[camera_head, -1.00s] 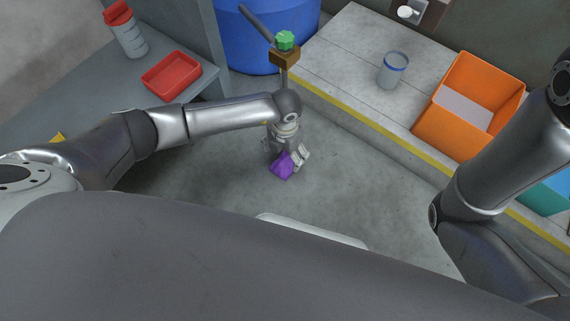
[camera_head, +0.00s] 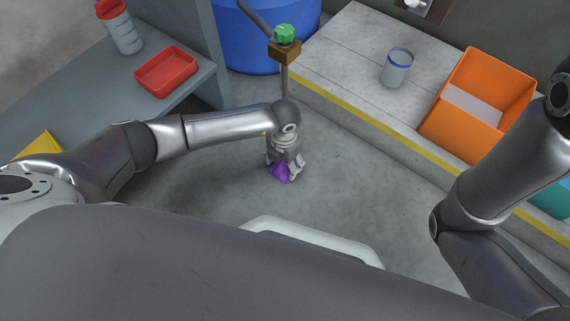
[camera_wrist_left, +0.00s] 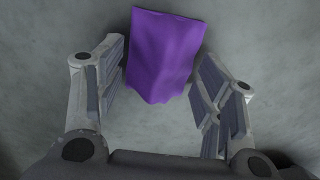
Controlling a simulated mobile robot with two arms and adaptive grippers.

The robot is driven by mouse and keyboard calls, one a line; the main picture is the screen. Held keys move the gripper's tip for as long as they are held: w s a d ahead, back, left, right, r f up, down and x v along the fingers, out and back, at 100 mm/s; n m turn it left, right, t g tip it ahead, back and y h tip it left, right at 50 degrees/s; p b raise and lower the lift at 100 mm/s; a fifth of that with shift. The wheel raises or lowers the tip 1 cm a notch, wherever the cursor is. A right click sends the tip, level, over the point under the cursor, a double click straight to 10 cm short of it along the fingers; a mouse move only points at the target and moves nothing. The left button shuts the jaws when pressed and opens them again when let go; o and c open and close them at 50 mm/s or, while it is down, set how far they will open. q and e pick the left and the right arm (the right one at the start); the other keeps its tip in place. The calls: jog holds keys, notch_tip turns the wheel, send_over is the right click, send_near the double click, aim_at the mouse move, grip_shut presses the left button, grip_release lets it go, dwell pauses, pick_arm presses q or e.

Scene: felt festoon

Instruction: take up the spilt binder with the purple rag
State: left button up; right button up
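The purple rag (camera_head: 279,173) is at the floor below my left gripper (camera_head: 284,172). In the left wrist view the rag (camera_wrist_left: 163,52) lies between the two spread fingers of the left gripper (camera_wrist_left: 162,60). The left finger is very close to the rag's edge; I cannot tell if either finger touches it. I cannot make out the spilt binder; the floor around the rag looks plain grey, and the rag and gripper hide part of it. My right arm shows at the right, but its gripper is out of view.
A raised ledge (camera_head: 345,50) with a yellow edge holds a clear jar (camera_head: 397,68) and an orange bin (camera_head: 465,120). A blue drum (camera_head: 250,40) and a green-knobbed post (camera_head: 284,34) stand behind. A grey bench with a red tray (camera_head: 166,70) is at left. Floor in front is clear.

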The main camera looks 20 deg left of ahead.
pick_arm(q)
jog(key=c, duration=1)
jog(key=shift+s+f, duration=0.1)
grip_shut()
jog(key=shift+a, duration=0.1)
